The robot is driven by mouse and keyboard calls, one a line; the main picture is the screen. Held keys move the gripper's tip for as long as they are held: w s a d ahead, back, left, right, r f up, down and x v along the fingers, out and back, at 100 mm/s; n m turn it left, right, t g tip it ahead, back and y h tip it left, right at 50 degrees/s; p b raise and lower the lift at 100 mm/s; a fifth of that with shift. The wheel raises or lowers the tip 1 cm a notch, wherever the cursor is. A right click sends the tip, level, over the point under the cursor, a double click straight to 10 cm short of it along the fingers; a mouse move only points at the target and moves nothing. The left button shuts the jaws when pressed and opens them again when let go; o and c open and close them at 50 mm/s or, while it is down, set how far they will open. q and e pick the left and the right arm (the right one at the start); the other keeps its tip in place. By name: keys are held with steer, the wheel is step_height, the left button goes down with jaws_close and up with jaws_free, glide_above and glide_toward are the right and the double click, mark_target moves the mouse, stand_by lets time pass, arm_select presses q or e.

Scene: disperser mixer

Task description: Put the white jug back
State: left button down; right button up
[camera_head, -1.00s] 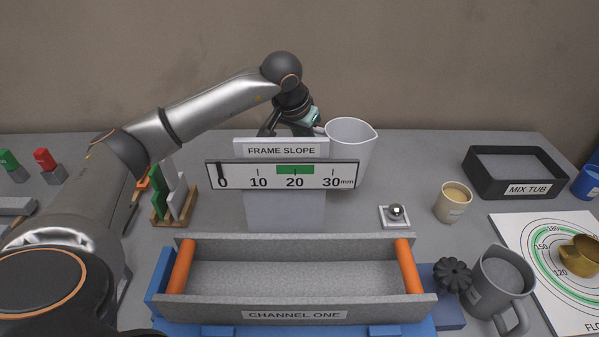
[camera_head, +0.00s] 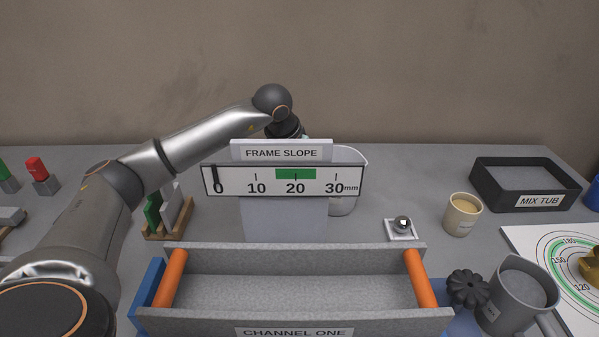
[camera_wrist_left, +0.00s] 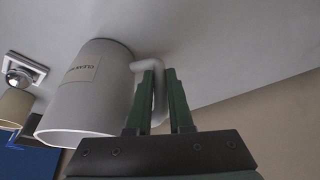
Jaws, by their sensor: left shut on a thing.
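The white jug (camera_head: 345,205) stands upright behind the frame slope gauge (camera_head: 282,181) in the head view, partly hidden by it. In the left wrist view the jug (camera_wrist_left: 88,98) shows its label and open rim, with its handle (camera_wrist_left: 158,95) toward my gripper. My left gripper (camera_wrist_left: 161,82) is shut on that handle. In the head view the gauge hides its fingers. The jug's base is at or very near the table top; I cannot tell if it touches. My right gripper is not in view.
The channel trough (camera_head: 295,270) is in front of the gauge. A steel ball on a small white base (camera_head: 400,236), a beige cup (camera_head: 462,214) and a grey jug (camera_head: 520,295) are to the right. The black mix tub (camera_head: 530,203) is at the far right. The table beside the white jug is clear.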

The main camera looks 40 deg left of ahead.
arm_select(q)
steer(key=c, duration=0.8)
jaws_free()
steer(key=shift+r, duration=0.35)
steer(key=p+v, duration=0.1)
steer(key=v, duration=1)
steer(key=shift+s+r, duration=0.2)
